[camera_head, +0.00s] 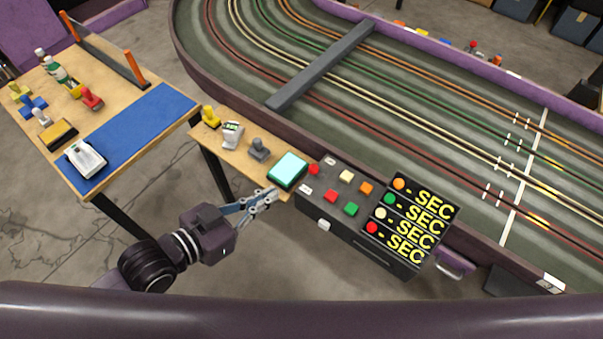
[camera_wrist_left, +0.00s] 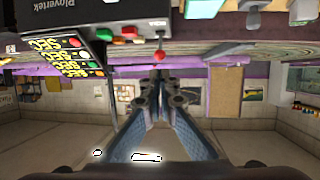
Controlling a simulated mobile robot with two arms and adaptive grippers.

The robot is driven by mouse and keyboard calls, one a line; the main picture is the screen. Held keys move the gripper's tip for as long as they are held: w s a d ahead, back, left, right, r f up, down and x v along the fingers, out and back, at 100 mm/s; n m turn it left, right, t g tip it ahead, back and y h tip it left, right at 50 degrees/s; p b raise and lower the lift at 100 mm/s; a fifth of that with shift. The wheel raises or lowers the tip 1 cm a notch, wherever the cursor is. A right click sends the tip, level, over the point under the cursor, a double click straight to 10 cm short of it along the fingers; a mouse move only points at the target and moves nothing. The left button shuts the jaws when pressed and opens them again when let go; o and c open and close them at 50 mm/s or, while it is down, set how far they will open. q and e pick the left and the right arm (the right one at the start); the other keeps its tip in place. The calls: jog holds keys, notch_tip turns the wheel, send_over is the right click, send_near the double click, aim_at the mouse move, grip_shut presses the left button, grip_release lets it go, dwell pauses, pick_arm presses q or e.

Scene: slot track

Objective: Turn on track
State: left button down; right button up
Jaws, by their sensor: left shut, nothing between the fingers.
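The slot track (camera_head: 440,100) fills the upper right of the head view, with coloured lanes. A black control box (camera_head: 325,205) stands at its near edge, with several coloured buttons. A round red button (camera_head: 313,169) sits at the box's left end. In the left wrist view, which looks upside down, a red knob (camera_wrist_left: 160,57) lies just past my fingertips. My left gripper (camera_head: 272,193) is shut and empty, left of the box and beside a turquoise-topped pad (camera_head: 288,170). In the wrist view my left gripper (camera_wrist_left: 158,78) shows closed blue-grey fingers. My right gripper is not seen.
A panel of lit SEC displays (camera_head: 410,225) stands right of the buttons. A small wooden shelf (camera_head: 240,157) holds several controllers. A wooden table (camera_head: 85,190) with a blue mat stands at the left. A grey bridge (camera_head: 320,65) crosses the track. Open floor lies below the box.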

aim_at(310, 171)
pick_arm(q)
jog(key=p+x, duration=0.1)
jog(key=x, duration=1)
jog(key=shift+f, duration=0.1)
